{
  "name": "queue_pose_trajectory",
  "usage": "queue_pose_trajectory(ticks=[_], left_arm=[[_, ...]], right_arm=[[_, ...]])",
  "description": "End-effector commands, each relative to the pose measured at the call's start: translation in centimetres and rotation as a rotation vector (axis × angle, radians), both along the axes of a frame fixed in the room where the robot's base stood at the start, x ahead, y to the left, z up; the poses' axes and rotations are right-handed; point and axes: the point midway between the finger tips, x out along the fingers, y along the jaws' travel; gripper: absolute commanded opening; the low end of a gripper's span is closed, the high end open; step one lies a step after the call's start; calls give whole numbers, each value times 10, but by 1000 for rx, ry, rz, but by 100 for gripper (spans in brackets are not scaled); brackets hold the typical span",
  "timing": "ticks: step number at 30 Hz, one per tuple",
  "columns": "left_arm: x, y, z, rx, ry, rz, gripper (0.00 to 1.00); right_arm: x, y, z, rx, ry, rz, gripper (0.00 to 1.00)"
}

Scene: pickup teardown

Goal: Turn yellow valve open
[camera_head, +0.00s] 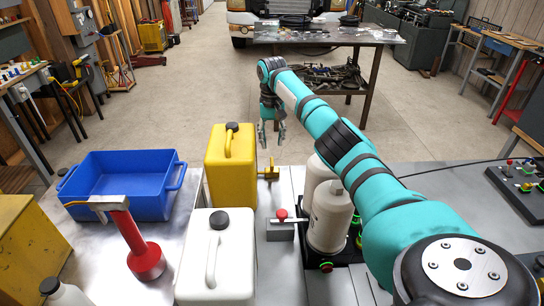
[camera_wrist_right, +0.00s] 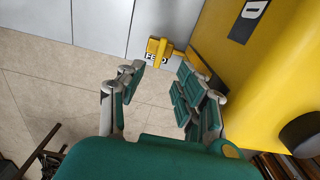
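The yellow valve (camera_head: 268,172) is a small yellow handle beside the right side of the yellow jerrycan (camera_head: 217,175). In the right wrist view the valve (camera_wrist_right: 157,47) is beyond my fingertips, by a partly covered label and the yellow can (camera_wrist_right: 245,75). My right gripper (camera_head: 272,138) hangs fingers down behind the valve, near the bench's far edge. In the right wrist view my right gripper (camera_wrist_right: 158,78) has its fingers apart, with nothing between them; the valve is apart from them. My left gripper is not in view.
A white jerrycan (camera_head: 216,270), blue bin (camera_head: 120,180) and red-based tool (camera_head: 143,258) stand on the left. Pale bottles (camera_head: 329,214) and a red-knobbed valve (camera_head: 282,216) stand right of the cans. A cluttered metal table (camera_head: 330,36) is further back.

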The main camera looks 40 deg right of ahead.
Motion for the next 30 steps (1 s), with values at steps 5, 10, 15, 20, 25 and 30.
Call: queue_pose_trajectory(ticks=[5, 10, 15, 20, 25, 30], left_arm=[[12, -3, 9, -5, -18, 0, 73], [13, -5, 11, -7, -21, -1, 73], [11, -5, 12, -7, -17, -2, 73], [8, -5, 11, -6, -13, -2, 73], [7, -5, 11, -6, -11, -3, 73], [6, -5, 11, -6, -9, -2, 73]], right_arm=[[-1, 0, -38, 1, 4, -1, 35], [0, 1, -65, 1, 3, -1, 35], [0, 0, -79, 0, 0, 0, 35], [0, 0, -82, 0, 0, -1, 35], [0, 0, -82, 0, 0, 0, 33], [0, 0, -82, 0, 0, 0, 11]])
